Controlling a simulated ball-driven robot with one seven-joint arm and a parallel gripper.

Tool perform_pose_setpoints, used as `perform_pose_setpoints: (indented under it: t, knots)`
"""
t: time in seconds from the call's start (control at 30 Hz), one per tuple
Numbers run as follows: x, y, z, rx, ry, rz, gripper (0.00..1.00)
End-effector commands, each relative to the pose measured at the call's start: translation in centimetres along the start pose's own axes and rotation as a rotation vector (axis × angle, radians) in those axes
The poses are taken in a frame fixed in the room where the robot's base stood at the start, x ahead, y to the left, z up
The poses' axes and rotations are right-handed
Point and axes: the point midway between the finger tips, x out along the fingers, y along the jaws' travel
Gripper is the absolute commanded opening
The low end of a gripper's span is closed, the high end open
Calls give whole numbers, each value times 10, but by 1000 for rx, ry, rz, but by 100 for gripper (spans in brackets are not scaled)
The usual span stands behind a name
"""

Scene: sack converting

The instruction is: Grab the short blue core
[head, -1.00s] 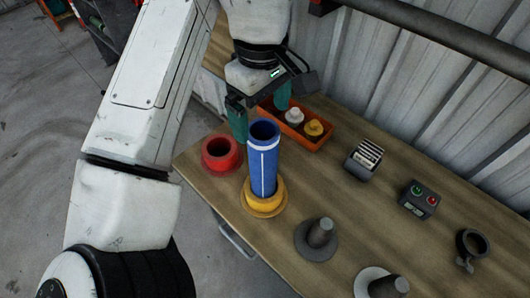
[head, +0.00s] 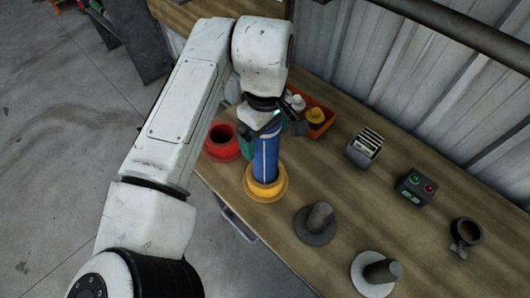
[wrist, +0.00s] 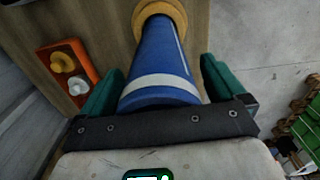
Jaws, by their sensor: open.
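The blue core (head: 266,158) stands upright on a yellow flanged base (head: 265,187) on the bench. It has a white stripe down its side, and its top is hidden behind my gripper in the head view. In the wrist view the blue core (wrist: 160,62) runs between the two teal fingers of my gripper (wrist: 160,82), with a white band near its close end. The jaws are open, one finger on each side of it. I cannot tell whether either finger touches it. No second blue core is in view.
A red ring-shaped piece (head: 224,141) sits left of the core, close by. An orange tray (head: 322,117) with white and yellow pieces is behind. Grey spindles (head: 316,223), a card holder (head: 364,146) and a button box (head: 415,187) stand to the right.

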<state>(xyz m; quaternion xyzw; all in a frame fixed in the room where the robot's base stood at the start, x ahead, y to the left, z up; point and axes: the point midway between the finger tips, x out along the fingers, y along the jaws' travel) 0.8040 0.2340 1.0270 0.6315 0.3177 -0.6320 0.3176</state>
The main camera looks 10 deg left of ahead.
Motion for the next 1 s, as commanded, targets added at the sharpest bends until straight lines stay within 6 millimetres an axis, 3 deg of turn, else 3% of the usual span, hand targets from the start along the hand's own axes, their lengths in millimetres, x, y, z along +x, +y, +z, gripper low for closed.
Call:
perform_pose_setpoints:
  t: [0.17,1.0]
  knots:
    - [0,0,0,0,0,0,95]
    - [-1,0,0,0,1,0,14]
